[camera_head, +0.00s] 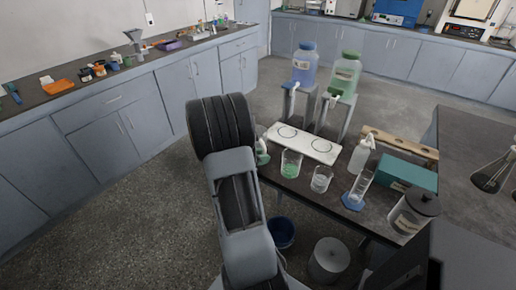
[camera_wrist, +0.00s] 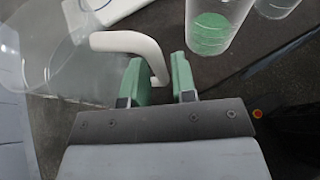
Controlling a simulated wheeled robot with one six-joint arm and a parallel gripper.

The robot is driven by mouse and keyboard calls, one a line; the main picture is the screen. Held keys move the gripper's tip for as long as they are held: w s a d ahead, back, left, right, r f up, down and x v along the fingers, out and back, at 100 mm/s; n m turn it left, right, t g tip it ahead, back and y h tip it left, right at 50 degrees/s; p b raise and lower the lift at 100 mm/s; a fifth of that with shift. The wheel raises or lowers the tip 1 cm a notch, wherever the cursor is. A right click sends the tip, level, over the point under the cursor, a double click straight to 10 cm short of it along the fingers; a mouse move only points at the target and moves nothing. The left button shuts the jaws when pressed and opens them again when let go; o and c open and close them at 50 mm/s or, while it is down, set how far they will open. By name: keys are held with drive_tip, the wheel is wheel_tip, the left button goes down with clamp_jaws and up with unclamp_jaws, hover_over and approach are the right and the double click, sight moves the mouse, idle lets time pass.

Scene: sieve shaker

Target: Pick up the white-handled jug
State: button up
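The jug (camera_wrist: 30,50) shows in the wrist view as a large clear body at the left, cut by the picture edge. Its curved white handle (camera_wrist: 122,42) reaches right and bends down between the green fingers of my gripper (camera_wrist: 160,82). The finger gap is about as wide as the handle; whether both fingers press on it is not clear. In the head view my arm hides most of the jug, and a green finger of my gripper (camera_head: 263,153) shows at the bench's left edge.
Close by stand a beaker with green liquid (camera_head: 290,165), a clear beaker (camera_head: 321,180), a cylinder on a blue base (camera_head: 358,190) and a white plate with two rings (camera_head: 304,142). A wash bottle (camera_head: 360,156) and teal box (camera_head: 408,174) are farther right. Floor left of the bench is clear.

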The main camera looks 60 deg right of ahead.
drive_tip(key=shift+s+d+f, duration=0.25)
drive_tip(key=shift+s+d, duration=0.05)
drive_tip(key=shift+d, duration=0.3)
clamp_jaws()
